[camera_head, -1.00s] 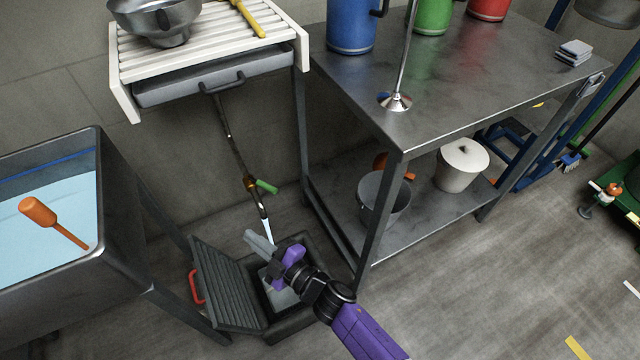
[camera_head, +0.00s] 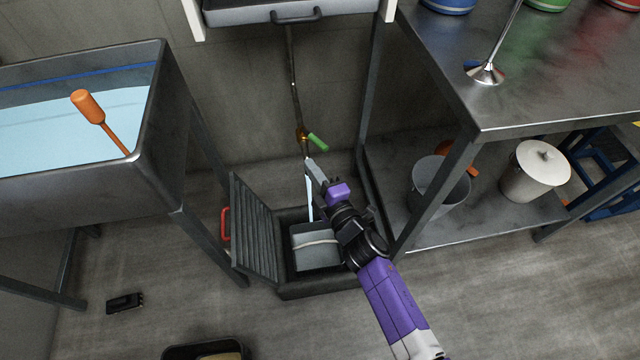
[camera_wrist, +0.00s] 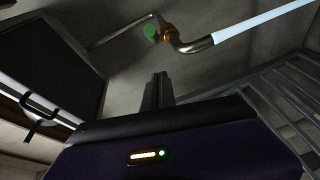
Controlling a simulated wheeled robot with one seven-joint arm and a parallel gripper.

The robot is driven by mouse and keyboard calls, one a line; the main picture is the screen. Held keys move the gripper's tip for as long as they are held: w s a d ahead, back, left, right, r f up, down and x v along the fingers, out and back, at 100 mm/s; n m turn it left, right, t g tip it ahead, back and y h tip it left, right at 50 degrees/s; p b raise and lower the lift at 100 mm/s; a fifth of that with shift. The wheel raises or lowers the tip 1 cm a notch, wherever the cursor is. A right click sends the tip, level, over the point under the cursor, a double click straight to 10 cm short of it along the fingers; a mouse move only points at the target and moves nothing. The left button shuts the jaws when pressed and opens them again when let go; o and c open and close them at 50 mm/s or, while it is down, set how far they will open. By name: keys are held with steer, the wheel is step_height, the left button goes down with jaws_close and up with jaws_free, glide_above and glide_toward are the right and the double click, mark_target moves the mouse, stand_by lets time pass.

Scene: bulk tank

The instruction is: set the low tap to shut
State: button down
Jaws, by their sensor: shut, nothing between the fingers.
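The low tap is a brass valve on a thin pipe down the wall, with a green handle (camera_head: 317,141) sticking out to the right and slightly down. A pale stream of water (camera_head: 309,195) runs from its spout into the open floor box below. In the wrist view the green handle (camera_wrist: 150,31) is above my fingertips, beside the brass body (camera_wrist: 168,34), with the stream (camera_wrist: 262,21) leaving the spout. My gripper (camera_head: 311,165) is shut and empty, just below the tap and close to the stream. In the wrist view its fingers (camera_wrist: 158,78) are together, apart from the handle.
A floor box (camera_head: 318,292) stands under the tap, its ribbed lid (camera_head: 256,228) raised at the left. A water-filled basin (camera_head: 75,190) is at the left. A steel table (camera_head: 540,100) at the right has a bucket (camera_head: 440,190) and a lidded pot (camera_head: 535,172) on its lower shelf.

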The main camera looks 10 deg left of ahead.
mark_target(327, 150)
steer(key=w+b, duration=0.3)
steer(key=w, duration=0.3)
steer(key=shift+d+f, duration=0.15)
steer(key=shift+f, duration=0.3)
steer(key=shift+w+d, duration=0.15)
steer(key=shift+d, duration=0.05)
steer(key=shift+w+d, duration=0.75)
steer(key=shift+d, duration=0.2)
steer(key=shift+w+d, duration=0.7)
steer(key=shift+w, duration=0.3)
steer(key=shift+r, duration=0.1)
